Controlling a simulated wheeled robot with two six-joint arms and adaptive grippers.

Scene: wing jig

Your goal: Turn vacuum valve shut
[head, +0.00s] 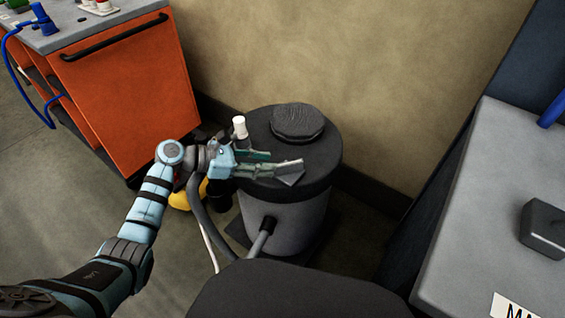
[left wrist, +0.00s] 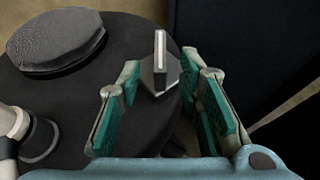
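The vacuum valve shows in the left wrist view as a dark base with an upright, light-edged lever (left wrist: 160,50) at the rim of a dark round lid (left wrist: 125,110). My left gripper (left wrist: 161,76) is open, one teal-padded finger on each side of the valve. Gaps show between the fingers and the lever; I see no contact. In the head view my left gripper (head: 278,163) reaches over the front of the lid on the grey vacuum canister (head: 285,222). The fingers mostly hide the valve there. My right gripper is not in view.
A thick round cap (head: 298,121) sits on the lid, and a white-topped fitting (head: 239,127) stands at its left. A grey hose (head: 205,222) hangs beside the canister. An orange cabinet (head: 130,85) is at left, a grey worktop (head: 500,200) at right, a wall behind.

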